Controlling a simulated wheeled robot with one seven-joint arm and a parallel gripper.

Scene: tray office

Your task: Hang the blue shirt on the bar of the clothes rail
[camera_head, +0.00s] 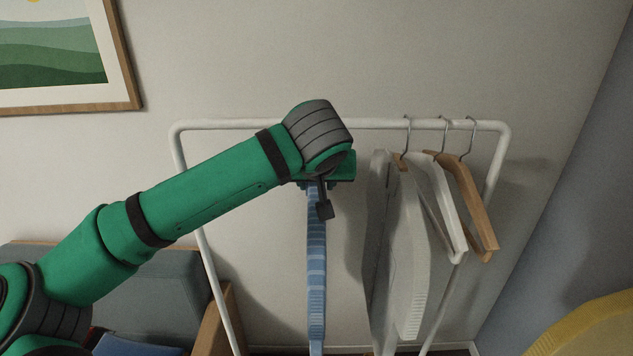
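The white clothes rail (230,124) stands against the wall, its bar running across the middle of the head view. My gripper (322,200) is in front of the bar, left of the hung clothes. The blue shirt (316,270) hangs straight down below my gripper, seen edge-on as a narrow striped strip. My gripper appears shut at the top of the shirt. The shirt's hanger and hook are hidden behind my gripper and wrist, so I cannot tell whether a hook touches the bar.
A white garment (408,260), a white hanger (437,200) and a wooden hanger (475,205) hang at the bar's right. The bar's left part is clear. A grey armchair (160,295) stands lower left, a yellow rounded object (590,328) lower right. A framed picture (125,60) hangs upper left.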

